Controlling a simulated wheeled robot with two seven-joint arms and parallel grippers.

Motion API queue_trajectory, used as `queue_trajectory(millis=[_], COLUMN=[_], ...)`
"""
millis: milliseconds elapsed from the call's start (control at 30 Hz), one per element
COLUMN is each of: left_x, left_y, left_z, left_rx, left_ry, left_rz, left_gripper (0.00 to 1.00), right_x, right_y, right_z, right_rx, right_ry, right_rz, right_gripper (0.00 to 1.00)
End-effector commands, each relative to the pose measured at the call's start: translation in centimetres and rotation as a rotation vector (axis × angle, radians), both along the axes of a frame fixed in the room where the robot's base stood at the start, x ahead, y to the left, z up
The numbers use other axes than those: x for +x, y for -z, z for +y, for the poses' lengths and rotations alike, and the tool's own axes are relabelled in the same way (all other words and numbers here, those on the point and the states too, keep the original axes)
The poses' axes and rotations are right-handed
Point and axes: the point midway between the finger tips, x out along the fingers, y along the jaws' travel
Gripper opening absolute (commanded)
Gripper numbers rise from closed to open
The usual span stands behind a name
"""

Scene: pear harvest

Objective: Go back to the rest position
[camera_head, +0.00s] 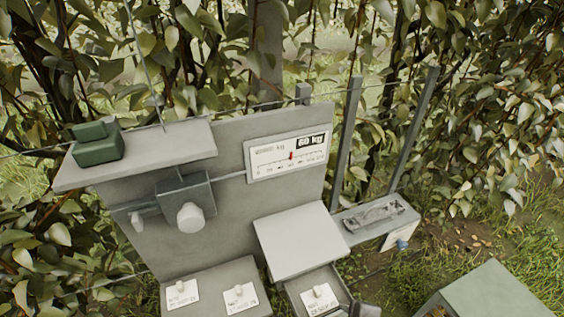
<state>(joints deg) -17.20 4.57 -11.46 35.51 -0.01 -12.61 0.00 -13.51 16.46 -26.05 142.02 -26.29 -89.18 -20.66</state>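Neither my left nor my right gripper shows in the head view. A grey weighing station stands in the middle, with an upright back panel (235,150). A dial plate (288,156) on it reads "60 kg" and has a red pointer near the middle of its scale. A green block (97,143) with a smaller block on top sits on the grey shelf (185,150) at the upper left. A box with a round pale knob (190,216) is below the shelf. A small dark part (362,310) at the bottom edge is cut off and unclear.
A flat grey platform (300,240) juts forward. Below are labelled compartments, with labels (240,298) and small pale knobs. A grey box (490,292) stands bottom right. Posts, wires and foliage close off the back.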

Motion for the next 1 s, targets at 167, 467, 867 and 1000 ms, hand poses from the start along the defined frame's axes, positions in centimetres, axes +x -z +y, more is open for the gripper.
queue_trajectory(millis=[167, 467, 867, 1000], left_x=[0.0, 0.1, 0.1, 0.2], left_y=[0.0, 0.8, 4.4, 6.5], left_z=[0.0, 0.0, 0.0, 0.0], left_rx=[0.0, 0.0, 0.0, 0.001], left_ry=[0.0, 0.0, 0.0, 0.0], left_rz=[0.0, -0.002, -0.002, -0.002], left_gripper=[0.4, 0.4, 0.4, 0.4], right_x=[-2.8, -7.2, -6.3, -8.1], right_y=[2.6, 8.3, 26.2, 36.2], right_z=[-4.6, -10.4, -10.0, -10.2], right_rx=[0.219, 0.372, 0.331, 0.307], right_ry=[0.534, 1.125, 1.118, 1.117], right_rz=[0.195, 0.352, 0.403, 0.432], right_gripper=[0.35, 0.35, 0.35, 0.35])
